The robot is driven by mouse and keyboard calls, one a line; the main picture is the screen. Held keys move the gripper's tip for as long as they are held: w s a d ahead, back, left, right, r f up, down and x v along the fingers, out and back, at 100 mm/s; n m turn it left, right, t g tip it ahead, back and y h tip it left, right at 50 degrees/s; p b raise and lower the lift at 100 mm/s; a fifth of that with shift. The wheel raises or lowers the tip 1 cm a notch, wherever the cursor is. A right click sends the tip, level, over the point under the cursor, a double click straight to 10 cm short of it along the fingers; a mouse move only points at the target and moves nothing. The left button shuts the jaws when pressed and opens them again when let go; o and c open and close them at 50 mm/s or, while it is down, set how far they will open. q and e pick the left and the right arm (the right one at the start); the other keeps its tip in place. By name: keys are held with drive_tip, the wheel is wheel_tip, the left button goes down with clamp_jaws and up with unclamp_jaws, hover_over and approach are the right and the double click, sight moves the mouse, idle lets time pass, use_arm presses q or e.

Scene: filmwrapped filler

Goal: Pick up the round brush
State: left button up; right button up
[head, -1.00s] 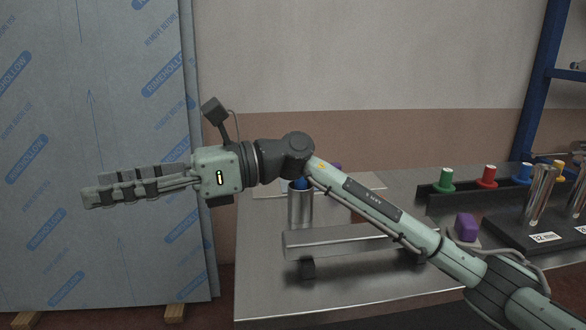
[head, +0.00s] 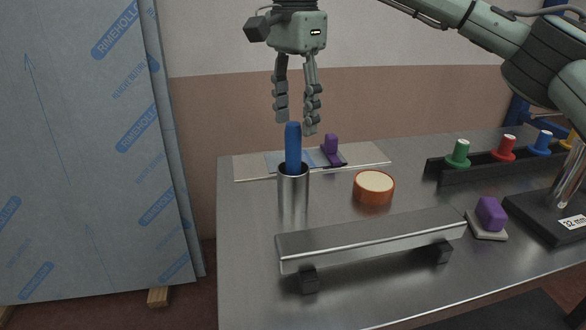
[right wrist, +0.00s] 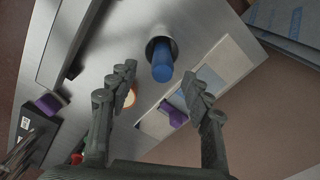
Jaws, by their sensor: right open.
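The round brush shows as a blue handle (head: 293,148) standing upright in a steel cup (head: 293,195); its lower end is hidden inside the cup. My right gripper (head: 296,125) points down with its fingers open, around or just above the handle's top; contact cannot be told. In the right wrist view the blue handle (right wrist: 162,66) shows between and slightly beyond the open fingertips (right wrist: 158,76). The fingers hold nothing. My left gripper is not in view.
A steel bar on feet (head: 370,240) lies in front of the cup. An orange-rimmed roll (head: 374,188) is to its right. A purple-handled tool (head: 331,150) rests on a flat board (head: 245,168) behind. A purple block (head: 490,213) and a rack of coloured pegs (head: 480,165) stand right.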

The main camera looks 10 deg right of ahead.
sight(294, 122)
wheel_tip(294, 122, down, 3)
drive_tip(key=shift+a, duration=0.1)
drive_tip(key=shift+f, duration=0.4)
clamp_jaws()
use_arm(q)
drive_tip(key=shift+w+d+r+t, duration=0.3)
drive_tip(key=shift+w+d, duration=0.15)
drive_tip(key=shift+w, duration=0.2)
